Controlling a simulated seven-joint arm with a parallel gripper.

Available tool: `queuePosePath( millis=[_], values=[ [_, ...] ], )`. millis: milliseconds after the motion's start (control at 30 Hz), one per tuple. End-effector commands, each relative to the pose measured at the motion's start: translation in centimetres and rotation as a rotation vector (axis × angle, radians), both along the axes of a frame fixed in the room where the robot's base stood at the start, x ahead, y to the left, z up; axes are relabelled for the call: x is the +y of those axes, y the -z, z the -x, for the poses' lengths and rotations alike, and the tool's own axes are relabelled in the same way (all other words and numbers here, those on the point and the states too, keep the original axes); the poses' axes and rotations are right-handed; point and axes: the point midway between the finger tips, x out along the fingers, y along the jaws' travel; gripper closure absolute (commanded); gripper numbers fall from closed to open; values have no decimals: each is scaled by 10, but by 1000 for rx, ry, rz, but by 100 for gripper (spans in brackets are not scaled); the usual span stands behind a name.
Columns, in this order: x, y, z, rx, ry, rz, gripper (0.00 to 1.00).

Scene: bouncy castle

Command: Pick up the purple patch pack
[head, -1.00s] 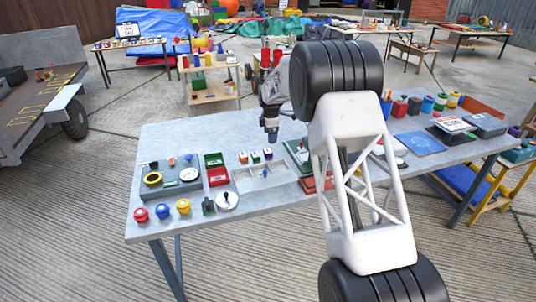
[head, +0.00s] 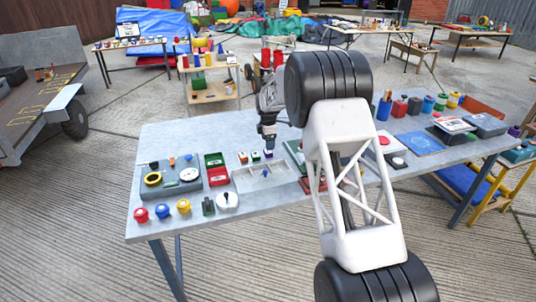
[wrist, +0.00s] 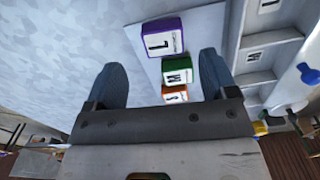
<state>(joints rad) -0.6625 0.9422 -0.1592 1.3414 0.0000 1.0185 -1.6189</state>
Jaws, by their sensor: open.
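The purple patch pack (wrist: 163,36) has a white label and stands at the end of a short row on the table, beyond a green pack (wrist: 178,70) and an orange pack (wrist: 174,94). In the head view the purple pack (head: 268,154) is the right-hand one of the row. My gripper (wrist: 161,60) is open and empty, its two dark fingers spread on either side of the row in the wrist view. The purple pack appears just past the fingertips there. In the head view my gripper (head: 267,140) hangs just above the purple pack.
A pale compartment tray (wrist: 240,75) lies close to the right of the packs in the wrist view. Green and red boxes (head: 215,168) stand left of the row in the head view. The tabletop (wrist: 60,50) left of the packs is bare in the wrist view.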

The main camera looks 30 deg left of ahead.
Motion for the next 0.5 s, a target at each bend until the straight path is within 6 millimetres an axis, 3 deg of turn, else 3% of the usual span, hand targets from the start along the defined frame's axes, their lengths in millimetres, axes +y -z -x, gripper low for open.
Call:
queuePosePath(
  millis=[267,500],
  values=[
    [0,0,0,-1,0,-1,21],
    [-1,13,1,-2,0,-1,21]
  ],
)
